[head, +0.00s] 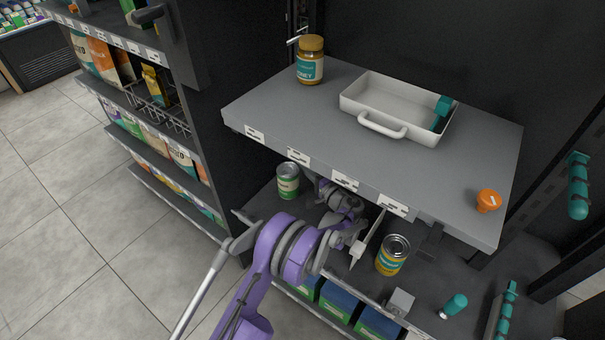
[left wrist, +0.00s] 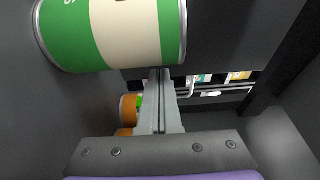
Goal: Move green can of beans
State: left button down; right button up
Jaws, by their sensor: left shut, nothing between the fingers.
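The green can of beans (head: 288,182), with a cream band and metal rims, stands upright on the lower shelf (head: 262,208), below the left front part of the upper shelf. In the head view the left hand is to the right of the can, partly hidden under the upper shelf. My right gripper is not in view.
The upper shelf (head: 290,125) overhangs and holds a honey jar (head: 310,62), a white tray (head: 368,124) and an orange item (head: 488,201).

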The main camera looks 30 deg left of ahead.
aim_at(298, 181)
pick_arm(q)
jog(key=shift+f, duration=0.65)
jog(key=shift+s+r, duration=0.2)
jog(key=shift+s, duration=0.35)
jog(key=s, duration=0.3)
jog(key=shift+s+a, duration=0.1)
jog(key=shift+s, duration=0.25)
